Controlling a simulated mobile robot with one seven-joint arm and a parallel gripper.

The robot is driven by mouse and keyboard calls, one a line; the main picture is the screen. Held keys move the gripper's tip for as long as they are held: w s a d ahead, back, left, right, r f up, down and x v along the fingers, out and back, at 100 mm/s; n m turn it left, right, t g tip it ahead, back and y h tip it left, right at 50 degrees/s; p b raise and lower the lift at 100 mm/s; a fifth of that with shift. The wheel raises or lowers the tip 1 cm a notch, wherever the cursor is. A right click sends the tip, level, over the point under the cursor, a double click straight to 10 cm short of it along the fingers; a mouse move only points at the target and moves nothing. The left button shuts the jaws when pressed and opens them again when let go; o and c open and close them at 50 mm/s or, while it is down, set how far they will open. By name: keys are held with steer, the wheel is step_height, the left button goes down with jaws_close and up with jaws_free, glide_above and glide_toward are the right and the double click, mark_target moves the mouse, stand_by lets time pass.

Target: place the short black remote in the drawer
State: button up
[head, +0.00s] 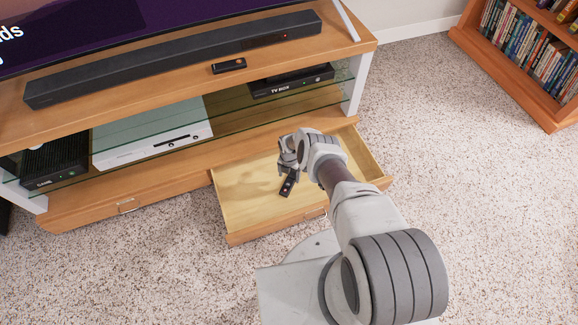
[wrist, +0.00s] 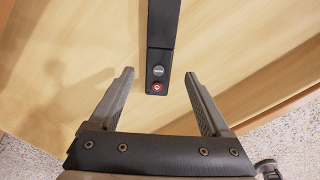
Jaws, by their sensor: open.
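The drawer (head: 241,197) under the TV stand is pulled open, with a bare light wood floor; its floor also fills much of the wrist view (wrist: 90,35). A black remote (head: 288,186) shows over the drawer floor, just below my gripper (head: 287,160). In the wrist view my gripper (wrist: 160,76) is open, fingers apart. The near end of the black remote (wrist: 159,72), with a grey and a red button, is between the fingertips, with gaps on both sides. Its far end is cut off by the frame. Whether it touches the drawer floor is unclear.
Another black remote (head: 229,66) lies on the TV stand top, in front of the soundbar (head: 180,58). A TV box (head: 291,80) and a white console (head: 152,134) are on the shelves. A bookcase (head: 528,62) stands at right. Carpet (head: 440,140) between is clear.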

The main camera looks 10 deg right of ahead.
steer(key=w+r+m+t+p, duration=0.1)
steer(key=w+r+m+p, duration=0.25)
steer(key=r, duration=1.45)
steer(key=w+r+m+p, duration=0.2)
steer(key=w+r+p, duration=0.15)
steer(key=r, duration=1.35)
step_height(320, 180, up, 34)
steer(key=r+m+t+h, duration=0.1)
steer(key=m+t, duration=0.1)
steer(key=m, duration=0.8)
glide_above(289, 182)
steer(key=s+d, duration=0.2)
steer(key=d, duration=0.1)
steer(key=s+r+m+t, duration=0.1)
steer(key=s+r+m, duration=0.4)
steer(key=s+r, duration=0.3)
steer(key=s+r+m+t+y, duration=0.1)
steer(key=s+m, duration=0.7)
steer(key=s, duration=1.2)
steer(key=shift+s+r+m+t+b, duration=0.15)
steer(key=shift+r+m+t+b, duration=0.2)
steer(key=shift+r+b, duration=0.15)
